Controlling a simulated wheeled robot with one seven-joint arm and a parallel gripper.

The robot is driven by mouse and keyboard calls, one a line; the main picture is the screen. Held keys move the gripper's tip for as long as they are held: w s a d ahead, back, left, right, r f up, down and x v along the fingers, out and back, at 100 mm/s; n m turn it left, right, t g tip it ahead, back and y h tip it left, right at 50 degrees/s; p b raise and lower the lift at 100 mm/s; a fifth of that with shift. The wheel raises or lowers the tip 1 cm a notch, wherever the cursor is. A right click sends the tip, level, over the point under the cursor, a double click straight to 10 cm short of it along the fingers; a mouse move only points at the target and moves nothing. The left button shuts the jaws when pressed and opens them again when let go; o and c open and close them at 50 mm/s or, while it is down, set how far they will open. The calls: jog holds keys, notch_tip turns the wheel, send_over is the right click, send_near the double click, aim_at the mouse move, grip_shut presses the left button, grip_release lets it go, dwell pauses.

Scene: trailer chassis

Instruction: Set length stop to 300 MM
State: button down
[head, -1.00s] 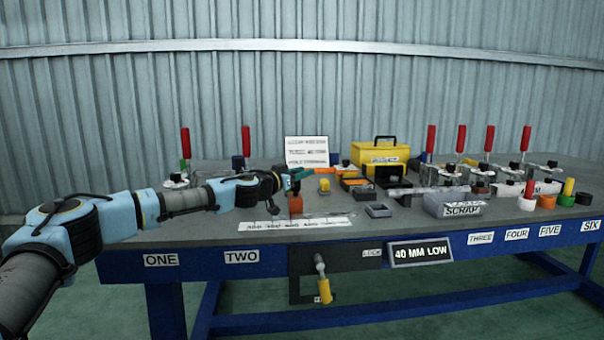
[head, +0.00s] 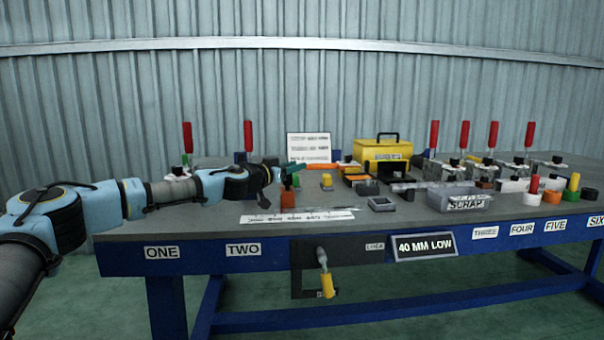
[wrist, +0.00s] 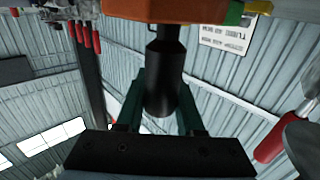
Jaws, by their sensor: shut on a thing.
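The length stop is an orange block (head: 287,199) on the table, behind the left part of a white printed scale strip (head: 297,216). The scale's numbers are too small to read surely. My gripper (head: 290,170) is above the block, coming in from the left. In the wrist view the gripper's green fingers (wrist: 160,100) are shut around a black cylindrical knob (wrist: 165,80). The knob joins the underside of the orange block (wrist: 165,10) as seen there. The block's exact mark on the scale cannot be told.
Red-handled clamps (head: 187,138) stand at the back left and several more at the right. A yellow toolbox (head: 385,150), a grey scrap bin (head: 455,197) and small coloured blocks fill the middle and right. A crank with a yellow handle (head: 327,286) hangs at the front.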

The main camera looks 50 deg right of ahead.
jog(key=shift+w+a, duration=0.1)
jog(key=shift+a, duration=0.05)
jog(key=c, duration=0.5)
grip_release()
jog(key=shift+a, duration=0.1)
jog(key=a, duration=0.7)
jog(key=s+a+b, duration=0.1)
jog(key=a, duration=0.2)
jog(key=shift+a, duration=0.3)
